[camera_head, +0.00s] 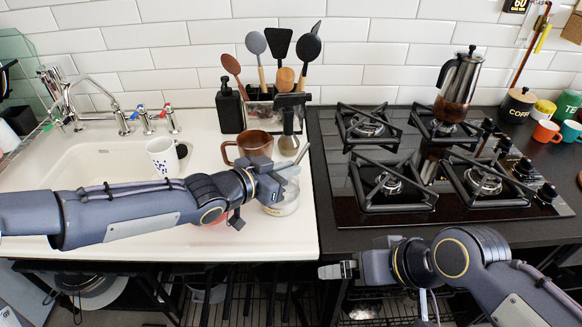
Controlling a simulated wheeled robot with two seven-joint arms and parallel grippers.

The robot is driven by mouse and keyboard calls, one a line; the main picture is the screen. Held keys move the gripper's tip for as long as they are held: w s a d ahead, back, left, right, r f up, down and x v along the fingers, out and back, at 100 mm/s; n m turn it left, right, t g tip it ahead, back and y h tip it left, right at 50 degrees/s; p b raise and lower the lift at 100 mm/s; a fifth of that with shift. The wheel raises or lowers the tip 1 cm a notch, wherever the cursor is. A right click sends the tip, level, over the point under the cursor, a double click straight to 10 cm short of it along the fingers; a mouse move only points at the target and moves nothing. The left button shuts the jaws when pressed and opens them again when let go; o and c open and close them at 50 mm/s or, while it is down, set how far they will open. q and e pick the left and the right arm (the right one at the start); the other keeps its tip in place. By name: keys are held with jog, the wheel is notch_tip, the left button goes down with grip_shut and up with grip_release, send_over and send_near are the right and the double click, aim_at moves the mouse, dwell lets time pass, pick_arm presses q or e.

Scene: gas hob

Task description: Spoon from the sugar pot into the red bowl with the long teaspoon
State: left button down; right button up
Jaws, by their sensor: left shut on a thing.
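My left gripper (279,178) is above the right part of the white counter, shut on the long teaspoon (296,161), whose thin silvery handle sticks up to the right. The spoon's lower end is hard to make out. The sugar pot (286,207), a clear glass pot with a small label, stands directly below the gripper, its top partly hidden by it. Only a sliver of the red bowl (216,221) shows beneath my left forearm, which hides the rest. My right gripper (340,270) is in front of the counter edge, away from these things; its finger gap is unclear.
A brown mug (254,144) and a steel-and-black utensil (289,143) stand behind the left gripper. A white mug (163,158) is by the sink (85,150). The utensil holder (262,112) is at the back.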

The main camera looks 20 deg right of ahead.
aim_at(301, 154)
pick_arm(q)
jog(key=shift+s+f+b, duration=0.1)
jog(key=shift+f+b, duration=0.25)
jog(key=shift+f, duration=0.4)
jog(key=shift+s+a+r, duration=0.1)
jog(key=shift+a+r, duration=0.15)
jog(key=p, duration=0.2)
jog(key=shift+r+p, duration=0.3)
jog(key=shift+p, duration=0.05)
jog(key=r+y+p, duration=0.1)
jog(key=p, duration=0.3)
jog(key=w+d+r+g+y+p, duration=0.1)
jog(key=p, duration=0.4)
jog(key=d+r+g+y+p, duration=0.1)
jog(key=r+y+p, duration=0.1)
jog(key=p, duration=0.3)
jog(key=shift+w+d, duration=0.15)
jog(key=shift+d, duration=0.1)
jog(key=r+p, duration=0.1)
jog(key=p, duration=0.1)
jog(key=r+y+p, duration=0.1)
jog(key=p, duration=0.1)
jog(key=d+r+p, duration=0.1)
jog(key=p, duration=0.2)
jog(key=shift+w+r+g, duration=0.25)
jog(key=shift+r+g, duration=0.05)
pick_arm(e)
notch_tip(301, 154, up, 22)
jog(key=shift+s+r, duration=0.15)
jog(key=shift+s, duration=0.05)
